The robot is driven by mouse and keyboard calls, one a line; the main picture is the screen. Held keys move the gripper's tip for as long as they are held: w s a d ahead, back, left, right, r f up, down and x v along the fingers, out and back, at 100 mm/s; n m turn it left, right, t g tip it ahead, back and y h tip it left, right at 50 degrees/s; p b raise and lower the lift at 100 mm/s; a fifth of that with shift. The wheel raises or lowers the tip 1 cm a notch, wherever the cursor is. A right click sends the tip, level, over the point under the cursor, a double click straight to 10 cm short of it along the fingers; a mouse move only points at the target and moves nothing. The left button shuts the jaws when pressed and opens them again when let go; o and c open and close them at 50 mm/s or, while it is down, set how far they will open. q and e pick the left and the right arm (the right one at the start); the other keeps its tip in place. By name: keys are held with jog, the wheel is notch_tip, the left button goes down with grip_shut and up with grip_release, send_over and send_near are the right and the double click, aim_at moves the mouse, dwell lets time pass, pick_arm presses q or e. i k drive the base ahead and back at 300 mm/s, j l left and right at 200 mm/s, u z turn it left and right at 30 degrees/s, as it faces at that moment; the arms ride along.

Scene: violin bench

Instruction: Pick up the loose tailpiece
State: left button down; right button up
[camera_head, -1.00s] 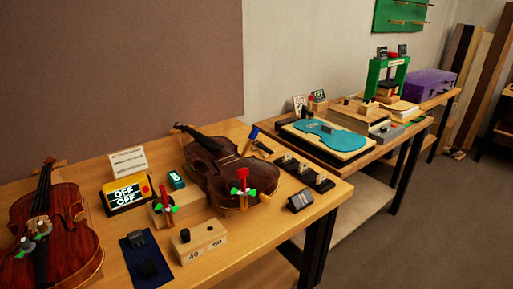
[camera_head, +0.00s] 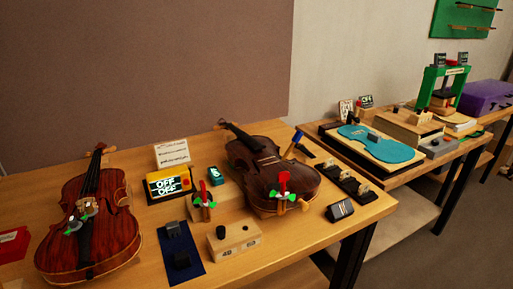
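A dark blue mat (camera_head: 194,268) lies near the front of the bench with two small black pieces on it. One black piece (camera_head: 173,229) is toward the back of the mat and the other black piece (camera_head: 181,259) is toward the front. Either may be the loose tailpiece; they are too small to tell. A red-brown violin (camera_head: 100,230) lies left of the mat, with a dark strip at its lower end. A darker violin (camera_head: 262,177) lies right of the mat. Neither of my grippers is in view.
A wooden block with knobs (camera_head: 233,240) stands right of the mat. Behind are a yellow OFF display (camera_head: 168,184), a white card (camera_head: 171,153) and a small clamp stand (camera_head: 203,199). A red object (camera_head: 12,244) is at the left edge. A second bench with a blue plate (camera_head: 377,143) stands right.

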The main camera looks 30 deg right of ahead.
aim_at(300, 146)
jog(key=l+u, duration=0.45)
jog(key=k+l+u, duration=0.15)
jog(key=l+u, duration=0.15)
jog(key=u, duration=0.15)
jog(key=k+l+u, duration=0.25)
jog(key=l, duration=0.15)
jog(key=k+l+u, duration=0.15)
jog(key=l+u, duration=0.15)
jog(key=k+l+u, duration=0.1)
jog(key=k+l, duration=0.2)
jog(key=l, duration=0.15)
jog(key=k+l+u, duration=0.15)
jog(key=k+l, duration=0.8)
jog(key=l, duration=0.15)
